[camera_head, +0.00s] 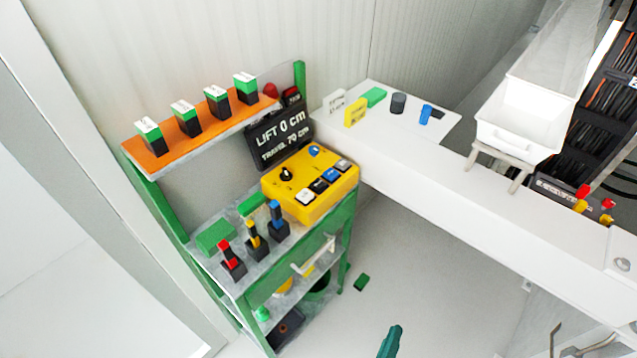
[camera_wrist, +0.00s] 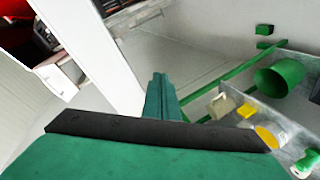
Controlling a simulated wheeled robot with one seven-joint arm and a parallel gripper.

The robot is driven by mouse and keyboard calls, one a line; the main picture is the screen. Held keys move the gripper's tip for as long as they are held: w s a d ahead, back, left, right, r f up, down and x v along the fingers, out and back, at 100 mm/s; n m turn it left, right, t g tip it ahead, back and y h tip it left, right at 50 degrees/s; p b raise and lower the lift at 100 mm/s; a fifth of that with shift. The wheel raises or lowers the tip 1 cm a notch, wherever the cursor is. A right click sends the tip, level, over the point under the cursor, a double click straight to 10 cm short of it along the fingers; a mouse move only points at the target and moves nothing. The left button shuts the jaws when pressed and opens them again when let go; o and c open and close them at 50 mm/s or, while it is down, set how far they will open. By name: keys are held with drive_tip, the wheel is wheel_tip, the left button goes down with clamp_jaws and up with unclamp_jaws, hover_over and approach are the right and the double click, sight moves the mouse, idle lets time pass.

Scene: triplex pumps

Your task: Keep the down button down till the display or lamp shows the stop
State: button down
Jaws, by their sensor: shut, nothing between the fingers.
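The yellow control box (camera_head: 312,186) sits on the green-framed cart top in the head view. It carries a black knob (camera_head: 286,174), a blue round button (camera_head: 315,151) and a row of white, black, blue and grey keys (camera_head: 325,181). Their labels are too small to read, so I cannot tell which is the down button. The black display (camera_head: 280,138) behind it reads "LIFT 0 cm" and "TRAVEL 70 cm". A red dome lamp (camera_head: 270,90) stands above the display. My green gripper (camera_head: 391,341) is shut and empty, low in the view, well apart from the box. Its fingers also show in the wrist view (camera_wrist: 160,98).
An orange shelf (camera_head: 200,132) holds several green-and-black blocks. Red, yellow and blue-handled levers (camera_head: 256,248) stand before the box. A white bench (camera_head: 480,215) with a white hopper (camera_head: 520,118) extends right.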

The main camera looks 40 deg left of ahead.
drive_tip(key=w+a+r+n+h, duration=0.1)
drive_tip(key=w+a+r+n, duration=0.15)
drive_tip(key=w, duration=0.45)
drive_tip(key=w+a+r+n, duration=0.2)
drive_tip(key=w+a+n, duration=0.1)
drive_tip(key=w, duration=0.5)
drive_tip(key=w+a+r+n+h, duration=0.2)
drive_tip(key=w+a+r+n, duration=0.1)
drive_tip(key=w+a+r, duration=0.55)
wheel_tip(320, 180, up, 16)
drive_tip(key=n+g+y, duration=0.2)
drive_tip(key=n+g, duration=0.3)
drive_tip(key=n, duration=0.1)
hover_over(316, 186)
drive_tip(key=shift+a+f, duration=0.1)
drive_tip(key=shift+s, duration=0.15)
drive_tip(key=shift+f, duration=0.1)
drive_tip(key=shift+f, duration=4.3)
